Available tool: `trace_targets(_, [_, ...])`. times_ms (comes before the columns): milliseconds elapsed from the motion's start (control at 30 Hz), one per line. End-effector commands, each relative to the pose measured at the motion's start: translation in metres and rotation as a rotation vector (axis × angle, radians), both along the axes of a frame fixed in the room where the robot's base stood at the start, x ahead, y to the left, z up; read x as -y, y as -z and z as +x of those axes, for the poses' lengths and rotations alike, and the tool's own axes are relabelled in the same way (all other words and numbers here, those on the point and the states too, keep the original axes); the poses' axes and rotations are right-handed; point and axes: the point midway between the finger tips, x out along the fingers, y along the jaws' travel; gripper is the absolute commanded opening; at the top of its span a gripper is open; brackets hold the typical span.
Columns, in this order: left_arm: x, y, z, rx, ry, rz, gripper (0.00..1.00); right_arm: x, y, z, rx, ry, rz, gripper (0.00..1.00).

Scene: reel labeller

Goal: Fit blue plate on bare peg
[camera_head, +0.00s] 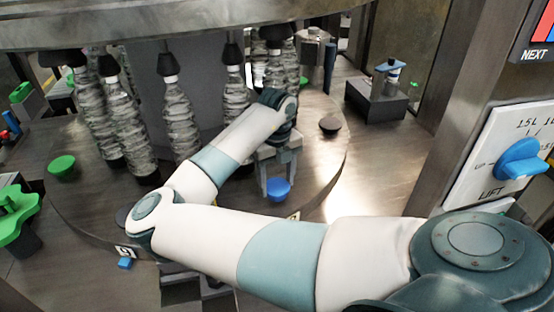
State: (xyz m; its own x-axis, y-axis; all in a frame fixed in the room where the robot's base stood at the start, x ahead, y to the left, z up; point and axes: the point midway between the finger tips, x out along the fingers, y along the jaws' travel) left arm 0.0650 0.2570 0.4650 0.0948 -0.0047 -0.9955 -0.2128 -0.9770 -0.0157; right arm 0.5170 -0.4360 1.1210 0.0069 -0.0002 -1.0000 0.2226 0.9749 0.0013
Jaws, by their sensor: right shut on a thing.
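A blue plate (278,190), round and cup-shaped, is between the two fingers of my right gripper (278,180), low over the near right part of the round metal table (225,215). The gripper points down and is shut on the plate. I cannot tell whether the plate touches the table. No bare peg can be made out; the space under the plate is hidden. My left gripper is out of view.
Several clear bottles (180,120) hang or stand under dark heads on the table. A green plate (62,167) is at left, a dark plate (329,125) at right. A panel with a blue knob (520,160) stands at right. My right arm crosses the foreground.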

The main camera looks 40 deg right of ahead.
Motion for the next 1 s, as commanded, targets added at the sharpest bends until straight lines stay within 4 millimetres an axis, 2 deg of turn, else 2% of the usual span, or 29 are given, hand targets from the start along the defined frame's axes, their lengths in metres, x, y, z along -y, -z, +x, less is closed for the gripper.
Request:
trace_targets(33, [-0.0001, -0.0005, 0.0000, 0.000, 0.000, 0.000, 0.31, -0.0010, 0.0058, -0.0037, -0.011, 0.000, 0.005, 0.34])
trace_targets(633, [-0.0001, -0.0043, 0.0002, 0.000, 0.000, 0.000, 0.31, -0.0003, 0.0016, -0.0031, -0.008, 0.000, 0.002, 0.34])
trace_targets(1000, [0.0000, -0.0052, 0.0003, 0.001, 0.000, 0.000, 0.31, -0.0005, 0.0079, -0.0031, -0.008, -0.001, 0.002, 0.34])
